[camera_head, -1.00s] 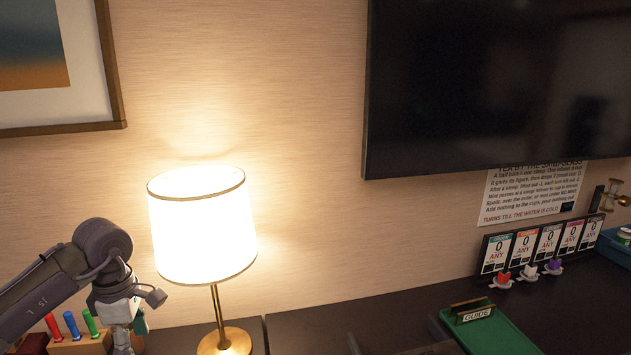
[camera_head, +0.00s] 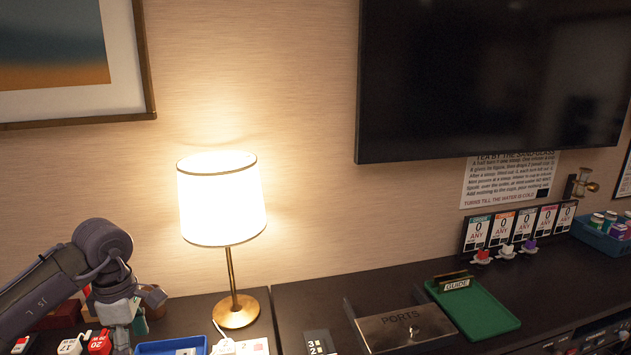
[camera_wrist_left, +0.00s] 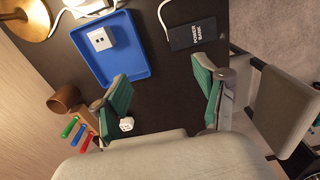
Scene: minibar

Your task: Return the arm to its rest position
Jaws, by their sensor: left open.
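My left arm comes in from the left in the head view, with its left gripper (camera_head: 128,318) low at the left side, over the dark counter. In the left wrist view the left gripper (camera_wrist_left: 160,98) has its two green-padded fingers spread wide apart, with nothing held between them. A small white cube-like piece (camera_wrist_left: 126,124) lies on the counter near one finger. My right gripper does not show in either view.
A blue tray (camera_wrist_left: 140,70) with a white socket block (camera_wrist_left: 101,39) and a black power bank (camera_wrist_left: 194,34) lie beyond the fingers. A lit lamp (camera_head: 221,200) stands close by. A green tray (camera_head: 487,312) and PORTS box (camera_head: 405,328) are further right.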

